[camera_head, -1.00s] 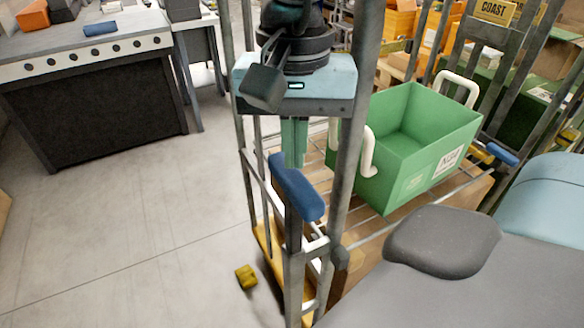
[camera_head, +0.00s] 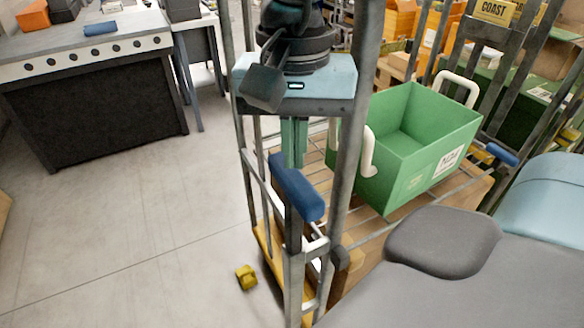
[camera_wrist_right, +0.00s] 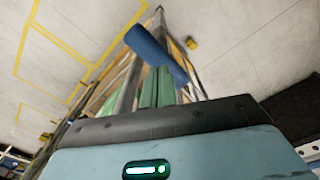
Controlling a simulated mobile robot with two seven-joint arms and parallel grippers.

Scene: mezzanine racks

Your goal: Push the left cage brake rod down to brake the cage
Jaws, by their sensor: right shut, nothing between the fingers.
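The roll cage shows its near-left post in the head view, with a blue grip (camera_head: 297,187) on it. This is likely the left brake rod's handle; it also shows in the right wrist view (camera_wrist_right: 155,52). My right gripper (camera_head: 294,158) points down inside the cage bars, its two green fingers together and empty. Its fingertips (camera_wrist_right: 157,76) are close to the blue grip; I cannot tell whether they touch it. The grip hides part of the fingertips in the head view. The rod's lower end is not clear. My left gripper is not in view.
A green tote (camera_head: 405,150) with white handles rests in the cage. A second blue grip (camera_head: 502,154) is on the cage's right side. A yellow piece (camera_head: 246,277) sits low beside the cage. A dark-fronted workbench (camera_head: 95,110) stands left, with clear floor between.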

